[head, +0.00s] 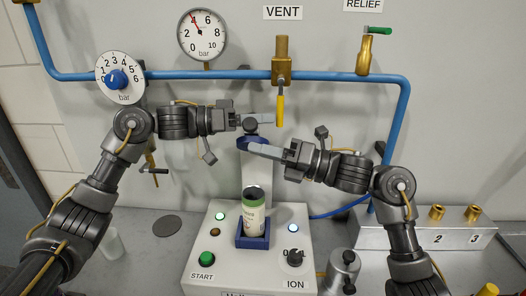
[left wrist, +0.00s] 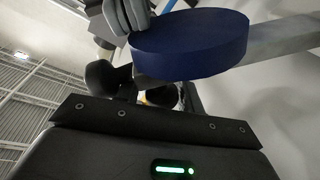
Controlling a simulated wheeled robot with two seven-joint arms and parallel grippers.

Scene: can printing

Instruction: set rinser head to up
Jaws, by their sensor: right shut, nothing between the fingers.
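The rinser stands at the middle of the head view, with a pale post (head: 256,172) behind a can (head: 253,197) in a blue holder (head: 252,241). A blue round part (head: 258,141), apparently the rinser head, shows at the post's top, partly hidden by my right gripper. It looms large in the left wrist view (left wrist: 190,45), with a grey bar to its right. My left gripper (head: 262,119) is just above it, by a dark knob; its finger gap cannot be made out. My right gripper (head: 262,149) is shut and empty, across the post's upper part; contact is unclear.
The white control box (head: 213,272) has a START button (head: 208,258) and a dark knob (head: 294,258). A yellow-handled vent valve (head: 281,105) hangs just right of my left gripper. Blue pipe (head: 190,75) runs along the wall. A metal cylinder (head: 342,270) stands at right.

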